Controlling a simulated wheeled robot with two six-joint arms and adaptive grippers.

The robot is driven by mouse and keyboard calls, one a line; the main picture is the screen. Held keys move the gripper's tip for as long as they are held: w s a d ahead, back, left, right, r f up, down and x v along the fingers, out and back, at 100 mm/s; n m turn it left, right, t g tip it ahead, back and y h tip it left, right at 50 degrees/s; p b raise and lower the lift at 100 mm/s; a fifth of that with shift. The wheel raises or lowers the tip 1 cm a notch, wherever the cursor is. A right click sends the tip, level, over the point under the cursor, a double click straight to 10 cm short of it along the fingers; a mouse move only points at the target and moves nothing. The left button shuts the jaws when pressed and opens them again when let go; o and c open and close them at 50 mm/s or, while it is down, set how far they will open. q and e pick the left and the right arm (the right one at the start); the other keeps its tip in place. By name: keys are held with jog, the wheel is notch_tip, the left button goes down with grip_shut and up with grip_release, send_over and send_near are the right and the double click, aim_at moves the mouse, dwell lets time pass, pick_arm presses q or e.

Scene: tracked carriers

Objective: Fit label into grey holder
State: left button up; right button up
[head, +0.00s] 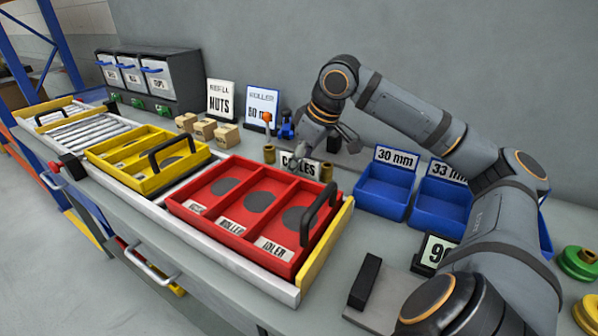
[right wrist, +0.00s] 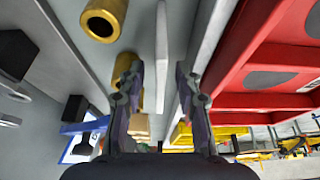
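A white label with black letters (head: 292,163) stands upright on the bench behind the red tray, its text partly covered by my right gripper. My right gripper (head: 318,140) is above and beside it. In the right wrist view the fingers (right wrist: 158,82) are spread, with a thin pale plate (right wrist: 162,45), seen edge-on, between them. Gaps show on both sides of the plate. I cannot tell for sure which thing is the grey holder; a grey plate with a black block (head: 366,283) lies at the front right. My left gripper is not in view.
Brass cylinders (head: 269,153) (right wrist: 104,18) stand close to the label. The red tray (head: 250,170) with a black handle is in front of it. Blue bins (head: 383,192) stand to the right, and a "90" sign (head: 434,251) nearer me. Cardboard boxes (head: 204,129) stand behind.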

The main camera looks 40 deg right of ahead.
grip_shut()
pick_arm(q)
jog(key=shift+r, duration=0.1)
pick_arm(e)
jog(key=shift+r, duration=0.1)
jog(key=shift+r+p, duration=0.25)
jog(key=shift+p, duration=0.1)
notch_tip(320, 180, up, 4)
jog(key=p, duration=0.3)
jog(key=shift+f+p, duration=0.1)
jog(key=shift+p, duration=0.25)
notch_tip(320, 180, up, 4)
jog(key=p, duration=0.4)
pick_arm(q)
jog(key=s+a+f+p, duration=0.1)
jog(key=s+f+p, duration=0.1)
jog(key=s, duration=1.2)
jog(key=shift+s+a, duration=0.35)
pick_arm(e)
jog(key=shift+r, duration=1.15)
